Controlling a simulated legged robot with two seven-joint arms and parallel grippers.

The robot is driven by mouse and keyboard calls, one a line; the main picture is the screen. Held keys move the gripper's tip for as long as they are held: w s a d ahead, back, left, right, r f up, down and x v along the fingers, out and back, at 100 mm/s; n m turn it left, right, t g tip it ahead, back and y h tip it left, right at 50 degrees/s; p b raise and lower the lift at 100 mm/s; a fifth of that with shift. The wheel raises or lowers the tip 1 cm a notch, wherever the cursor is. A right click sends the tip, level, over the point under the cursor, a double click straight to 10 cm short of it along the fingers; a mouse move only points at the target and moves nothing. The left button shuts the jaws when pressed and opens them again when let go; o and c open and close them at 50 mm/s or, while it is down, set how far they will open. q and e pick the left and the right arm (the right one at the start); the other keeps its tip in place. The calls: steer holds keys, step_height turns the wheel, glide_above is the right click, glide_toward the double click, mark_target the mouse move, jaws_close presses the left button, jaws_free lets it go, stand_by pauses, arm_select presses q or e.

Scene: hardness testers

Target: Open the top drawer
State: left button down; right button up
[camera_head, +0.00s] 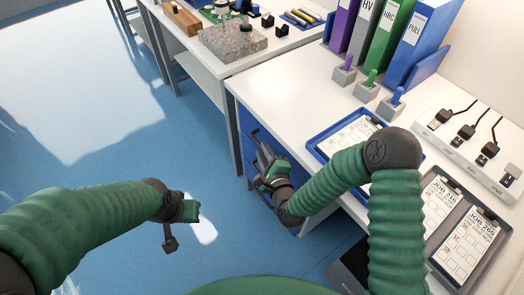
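The blue drawer unit (248,126) stands under the near white worktop, its front turned to the left and seen steeply from above. My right arm reaches over the worktop's edge, and its gripper (266,160) is at the drawer fronts. The gripper and forearm hide part of the fronts, so I cannot tell whether it touches a handle or how its fingers are set. No drawer visibly stands out from the unit. My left gripper (180,222) hangs over the blue floor, well left of the drawers, with nothing visible in it; its finger opening is unclear.
On the near worktop (285,85) are a blue tray (316,139) with a sheet, dark clipboards (437,247), binders (402,40), small stands with coloured grips (366,88) and a cable strip (470,150). A farther bench holds a granite block (232,42). The floor at left is clear.

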steer(key=shift+w+f, duration=0.25)
steer(key=shift+w, duration=0.65)
steer(key=shift+c, duration=0.2)
steer(key=shift+s+a, duration=0.1)
jaws_close()
steer(key=shift+f, duration=0.15)
stand_by(0.3)
